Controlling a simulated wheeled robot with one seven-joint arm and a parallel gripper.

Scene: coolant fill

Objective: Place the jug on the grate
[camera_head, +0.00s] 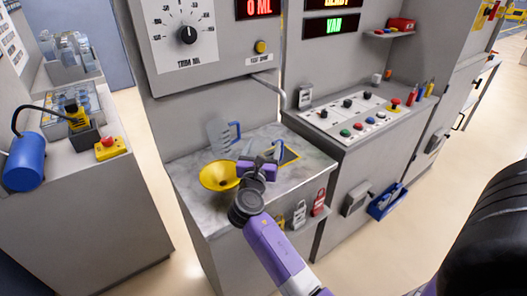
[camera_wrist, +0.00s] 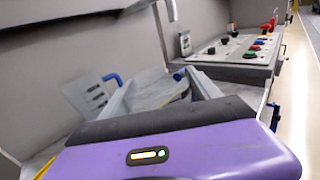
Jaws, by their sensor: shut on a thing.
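My gripper (camera_head: 262,164) is over the marble-look counter (camera_head: 205,215) and shut on a clear jug with a blue handle. In the wrist view the held jug (camera_wrist: 155,92) shows between the two grey fingers, its blue handle at its right. In the head view my gripper hides much of it. A dark grate with a yellow edge (camera_head: 291,156) lies just right of the gripper, partly hidden. I cannot tell whether the jug touches the counter or the grate.
A second clear jug (camera_head: 219,136) with a blue handle stands at the back of the counter, left of my gripper. A yellow funnel (camera_head: 219,176) is at the front left. A control panel (camera_head: 350,118) is to the right. Red and white tags (camera_head: 319,203) hang at the counter's front.

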